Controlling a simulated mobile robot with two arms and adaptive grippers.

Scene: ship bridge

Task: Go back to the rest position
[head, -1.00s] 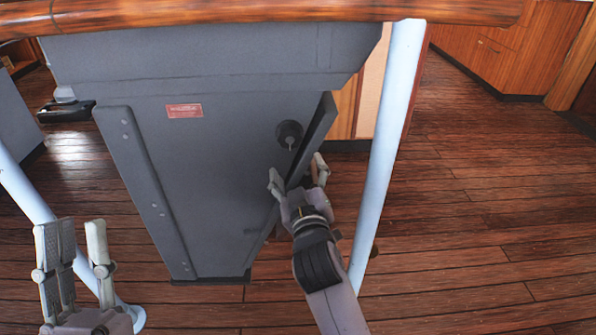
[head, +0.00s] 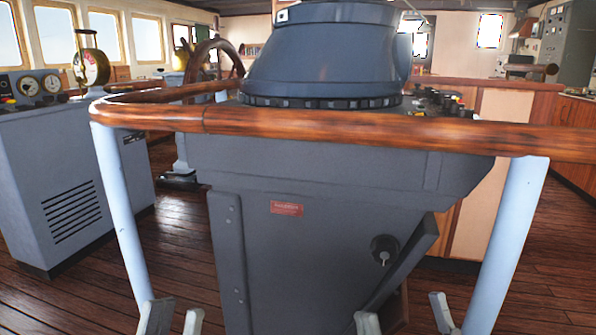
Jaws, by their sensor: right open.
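My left gripper (head: 175,318) shows only its fingertips at the bottom edge of the head view, left of the grey console. Its fingers are apart with nothing seen between them. My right gripper (head: 405,317) also shows only its fingertips at the bottom edge, in front of the console's lower right side. Its fingers are spread wide, empty and clear of the panel. The grey console (head: 300,240) has a red label (head: 287,208) and a round lock (head: 384,249). A panel (head: 408,262) at its right side stands ajar.
A wooden handrail (head: 340,134) on pale blue posts (head: 508,235) runs around the console. A grey cabinet with gauges (head: 70,180) stands at the left, and a ship's wheel (head: 212,65) is behind. Bare plank floor (head: 545,270) lies at the right.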

